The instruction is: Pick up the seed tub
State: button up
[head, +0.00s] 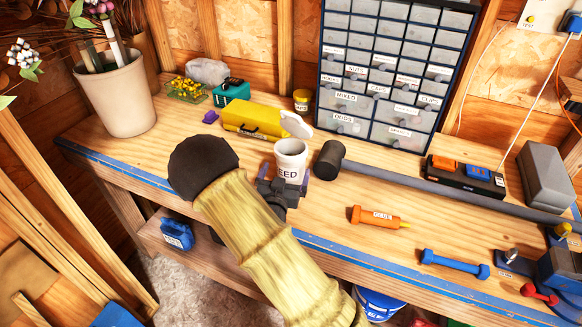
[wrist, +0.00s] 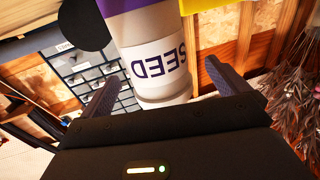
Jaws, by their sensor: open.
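The seed tub (head: 291,152) is a white tub with a dark "SEED" label, standing upright on the workbench near its middle. A pale round lid shape shows at its upper rim. In the wrist view the tub (wrist: 155,60) appears upside down, between the two dark fingers. My gripper (head: 284,187) is at the tub's near side, low on its body. In the wrist view my gripper (wrist: 163,92) is open, one finger on each side of the tub, with visible gaps. My gripper hides the tub's lower part in the head view.
A dark mallet head (head: 329,160) with a long grey handle lies close right of the tub. A yellow case (head: 252,119) is behind left. A drawer cabinet (head: 392,75) stands at the back. An orange tube (head: 375,217) lies front right.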

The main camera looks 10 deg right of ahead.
aim_at(294, 153)
jog(key=shift+w+d, duration=0.1)
jog(key=shift+w, duration=0.1)
jog(key=shift+w, duration=0.1)
jog(key=p+x, duration=0.1)
jog(key=x, duration=0.1)
jog(key=p+x, duration=0.1)
jog(key=x, duration=0.1)
jog(key=shift+d+f+p, duration=0.1)
jog(key=shift+d+p, duration=0.2)
jog(key=shift+d, duration=0.05)
jog(key=shift+w+d+f, duration=0.15)
jog(key=shift+w, duration=0.3)
jog(key=shift+c, duration=0.4)
jog(key=c, duration=1.2)
jog(key=shift+r, duration=0.2)
